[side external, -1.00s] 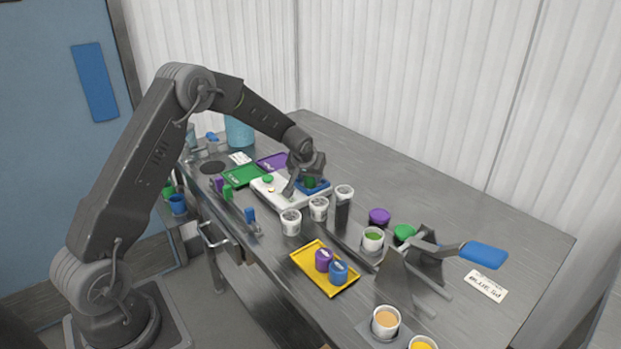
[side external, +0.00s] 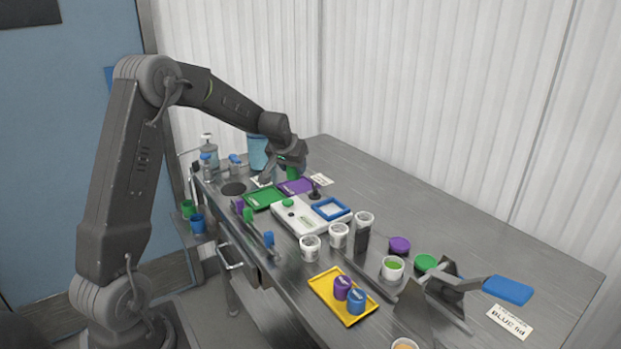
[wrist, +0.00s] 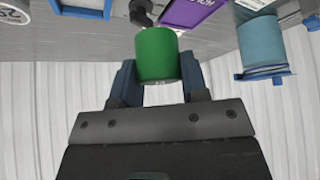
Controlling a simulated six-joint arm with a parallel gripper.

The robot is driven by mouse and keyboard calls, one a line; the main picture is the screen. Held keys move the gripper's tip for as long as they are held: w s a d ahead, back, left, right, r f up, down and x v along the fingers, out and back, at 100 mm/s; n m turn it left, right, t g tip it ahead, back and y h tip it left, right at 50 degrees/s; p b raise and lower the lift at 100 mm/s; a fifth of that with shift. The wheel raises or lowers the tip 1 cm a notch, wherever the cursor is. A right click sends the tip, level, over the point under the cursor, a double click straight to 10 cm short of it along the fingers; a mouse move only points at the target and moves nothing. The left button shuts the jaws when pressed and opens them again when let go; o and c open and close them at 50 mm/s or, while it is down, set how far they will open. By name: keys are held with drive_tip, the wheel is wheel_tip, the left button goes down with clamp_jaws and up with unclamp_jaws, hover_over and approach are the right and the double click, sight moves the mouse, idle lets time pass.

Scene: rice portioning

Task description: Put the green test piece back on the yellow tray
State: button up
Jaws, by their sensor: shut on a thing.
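My gripper (side external: 288,163) is shut on the green test piece (side external: 292,173), a green cylinder, and holds it over the far part of the bench near the purple tray. In the wrist view the green test piece (wrist: 157,54) sits between the two blue fingers of my gripper (wrist: 158,82). The yellow tray (side external: 322,292) lies at the near edge of the bench, well away from my gripper. A purple piece (side external: 341,288) and a blue piece (side external: 357,301) stand on its right part; its left part is bare.
A white device with a blue square frame (side external: 331,209) stands mid-bench, beside a green tray (side external: 264,198) and a purple tray (side external: 297,187). The right back is clear.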

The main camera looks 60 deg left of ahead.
drive_tip(key=shift+s+a+r, duration=0.15)
drive_tip(key=shift+s+r, duration=0.1)
drive_tip(key=shift+s, duration=0.05)
drive_tip(key=shift+s+d, duration=0.15)
drive_tip(key=shift+d, duration=0.15)
drive_tip(key=s+d+f+n+g+y, duration=0.1)
drive_tip(key=s+d+n+g, duration=0.1)
drive_tip(key=s+d+n, duration=0.35)
drive_tip(key=s+d+n+g+y, duration=0.25)
drive_tip(key=s+d, duration=0.35)
drive_tip(key=d, duration=0.5)
drive_tip(key=shift+n+h, duration=0.35)
drive_tip(key=shift+n, duration=0.15)
drive_tip(key=w+d+f, duration=0.1)
drive_tip(key=d+f, duration=0.1)
drive_tip(key=d, duration=0.1)
drive_tip(key=w+d+f, duration=0.2)
drive_tip(key=d, duration=0.1)
drive_tip(key=w+d+f, duration=0.1)
drive_tip(key=d+f, duration=0.2)
drive_tip(key=d, duration=0.1)
drive_tip(key=shift+w, duration=0.4)
drive_tip(key=shift+f, duration=2.05)
drive_tip(key=shift+f, duration=0.1)
drive_tip(key=shift+f, duration=0.4)
